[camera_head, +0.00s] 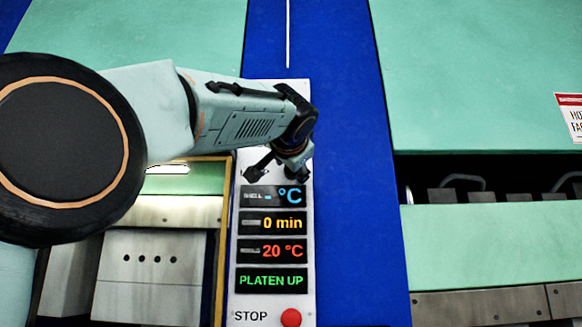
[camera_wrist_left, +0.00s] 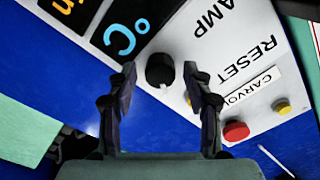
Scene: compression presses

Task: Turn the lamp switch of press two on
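The lamp switch is a black round knob (camera_wrist_left: 160,70) on a white control panel (camera_head: 303,215), near the partly visible label "AMP" (camera_wrist_left: 210,15) in the left wrist view. A small pale mark shows on its lower edge. In the head view my gripper covers the knob. My left gripper (camera_head: 277,172) is open in front of the panel's upper part. In the left wrist view its two fingertips (camera_wrist_left: 162,74) stand apart, one on each side of the knob. I cannot tell whether they touch it. My right gripper is in neither view.
Below the gripper are several displays, including "PLATEN UP" (camera_head: 272,280), and a red STOP button (camera_head: 291,318). Another red button (camera_wrist_left: 236,131) and a yellow button (camera_wrist_left: 281,105) sit near the right finger in the wrist view. A blue column (camera_head: 350,220) is right of the panel.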

